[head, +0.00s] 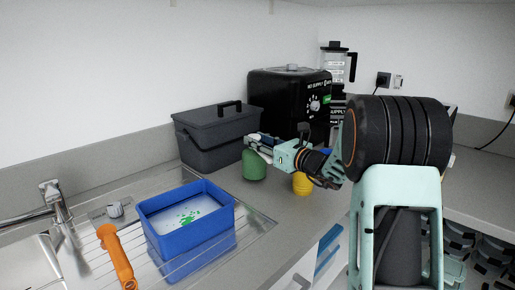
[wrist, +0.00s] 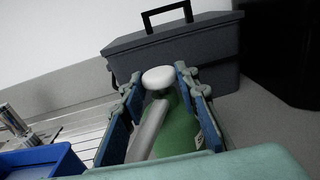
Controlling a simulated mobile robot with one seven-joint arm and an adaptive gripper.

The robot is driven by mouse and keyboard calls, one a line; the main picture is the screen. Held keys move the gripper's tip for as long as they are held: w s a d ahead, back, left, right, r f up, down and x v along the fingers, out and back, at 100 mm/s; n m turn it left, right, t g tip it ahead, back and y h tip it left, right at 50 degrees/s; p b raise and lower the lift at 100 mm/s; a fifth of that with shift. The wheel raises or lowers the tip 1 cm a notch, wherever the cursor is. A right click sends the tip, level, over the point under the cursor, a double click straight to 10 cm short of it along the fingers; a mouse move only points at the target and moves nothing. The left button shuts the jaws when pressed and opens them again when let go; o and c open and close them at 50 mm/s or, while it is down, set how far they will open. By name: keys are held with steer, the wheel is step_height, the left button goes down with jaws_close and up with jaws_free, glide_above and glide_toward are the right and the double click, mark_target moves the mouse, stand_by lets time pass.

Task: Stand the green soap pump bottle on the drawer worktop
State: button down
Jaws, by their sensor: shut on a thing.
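The green soap pump bottle (head: 254,166) is upright at the worktop (head: 262,203), in front of the dark grey box. Whether its base touches the surface I cannot tell. My gripper (head: 262,146) is around the bottle's upper part and shut on it. In the wrist view the green bottle (wrist: 180,132) with its white pump top sits between the two blue-padded fingers of my gripper (wrist: 160,95). The bottle's lower part is hidden there, and my fingers cover its top in the head view.
A dark grey lidded box (head: 215,137) stands behind the bottle and a black appliance (head: 289,100) behind my arm. A yellow object (head: 302,184) is close to the right. A blue tub (head: 187,240) and an orange-handled item (head: 117,257) lie left by the sink. Worktop front is clear.

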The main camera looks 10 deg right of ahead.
steer(key=shift+f, duration=1)
steer(key=shift+f+b, duration=0.15)
steer(key=shift+b, duration=0.15)
steer(key=c, duration=1.5)
jaws_free()
steer(key=shift+s+d+p, duration=0.15)
steer(key=shift+s+p, duration=0.05)
steer(key=shift+p, duration=0.1)
steer(key=v, duration=1.1)
steer(key=shift+s+d, duration=0.2)
steer(key=shift+s, duration=0.1)
